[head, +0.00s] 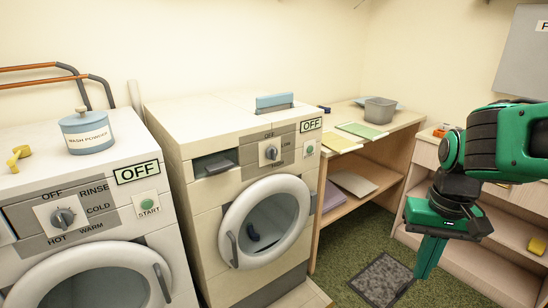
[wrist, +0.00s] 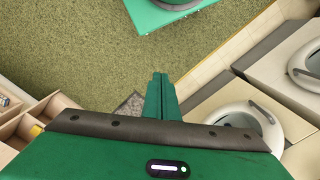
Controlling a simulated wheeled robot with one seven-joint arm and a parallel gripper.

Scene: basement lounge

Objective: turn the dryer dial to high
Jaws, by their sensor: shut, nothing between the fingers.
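The dryer (head: 185,140) is the cream machine in the middle of the head view. Its dial (head: 270,152) sits on a grey panel marked OFF at the top, LOW at the right and a word below that looks like HIGH. The knob seems to point up toward OFF, and a sign (head: 311,125) on the dryer reads OFF. My gripper (head: 418,276) is shut and empty, pointing down over the floor to the right of the dryer, well away from the dial. The wrist view shows its fingers (wrist: 160,82) together and the dryer door (wrist: 240,120); the dial is not seen there.
The washer (head: 85,185) stands left of the dryer, with a wash powder tub (head: 87,132) on top. A wooden table (head: 372,150) with a grey bin (head: 380,110) stands right of the dryer. A dark mat (head: 381,279) lies on the green carpet, and open floor lies before the machines.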

